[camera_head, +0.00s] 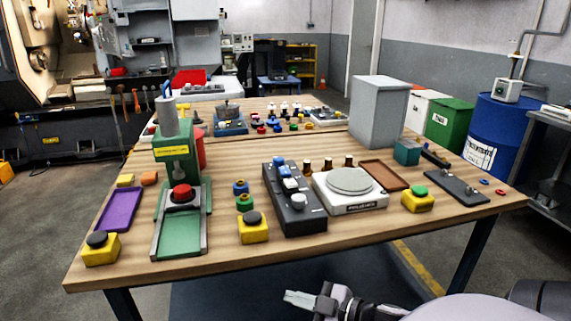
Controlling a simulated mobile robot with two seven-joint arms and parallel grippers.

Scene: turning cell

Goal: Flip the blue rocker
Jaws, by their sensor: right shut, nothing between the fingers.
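A long dark switch box (285,212) lies near the middle of the wooden table. A small blue rocker (278,160) is at its far end; its tilt is too small to tell. My right gripper (298,299) is shut and empty, low in front of the table's front edge, well apart from the box. My left gripper is not in view.
A white scale (350,202) stands close on the right. A grey bin (378,112) stands farther back. The table's front strip is clear.

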